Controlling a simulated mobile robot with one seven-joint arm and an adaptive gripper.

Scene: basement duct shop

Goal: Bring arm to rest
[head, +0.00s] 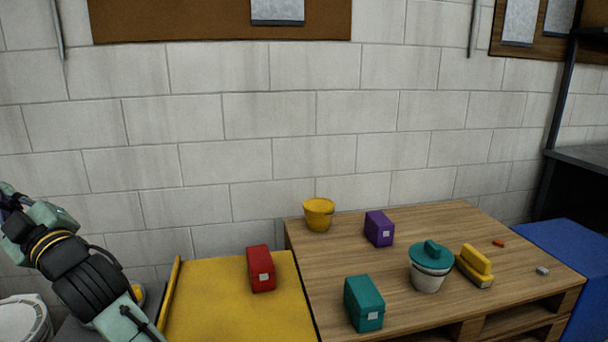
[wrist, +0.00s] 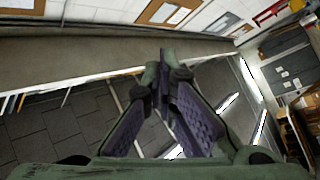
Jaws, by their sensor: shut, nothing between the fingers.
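My arm shows at the left edge of the head view, raised in front of the wall and to the left of the yellow surface. My gripper shows in the wrist view (wrist: 163,75), its two fingers meeting at the tips with nothing between them. It is shut and points out over the room, away from the tabletop objects. In the head view the fingertips are mostly outside the left edge.
A wooden pallet table (head: 400,290) carries a yellow cup (head: 318,215), purple box (head: 379,229), teal box (head: 364,304), teal-lidded pot (head: 428,280) and yellow block (head: 475,266). A red box (head: 261,269) stands on the yellow surface (head: 215,312). A blue surface (head: 572,250) is at right.

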